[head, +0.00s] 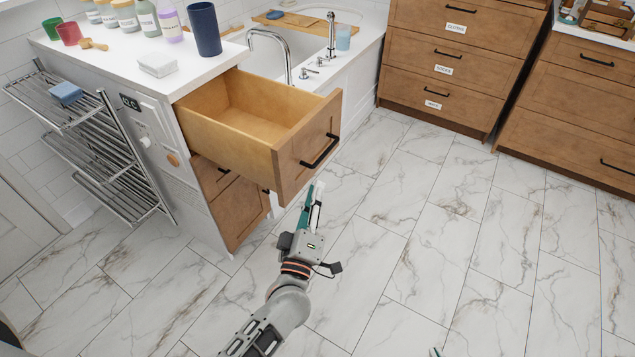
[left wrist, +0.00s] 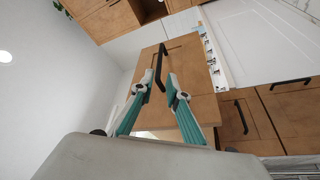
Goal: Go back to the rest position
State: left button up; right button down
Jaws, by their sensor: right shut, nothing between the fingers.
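My left gripper (head: 315,192) is in front of and below the open drawer's front in the head view. In the left wrist view its two teal fingers (left wrist: 160,80) are apart with nothing between them. The dark drawer handle (left wrist: 161,66) shows just beyond the fingertips, and also in the head view (head: 320,151). The gripper looks clear of the handle. The wooden drawer (head: 225,107) is pulled out and empty. Only a small tip of my right gripper (head: 435,352) shows at the bottom edge of the head view; the rest is out of frame.
The white counter (head: 200,62) above the drawer holds a dark blue cup (head: 205,30), several bottles and a white box (head: 157,64). A metal rack (head: 100,150) stands at the left. Wooden drawers (head: 445,60) line the back. The marble floor (head: 450,220) is clear.

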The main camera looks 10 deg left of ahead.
pick_arm(q)
jog(key=shift+s, duration=0.1)
dwell(0.4)
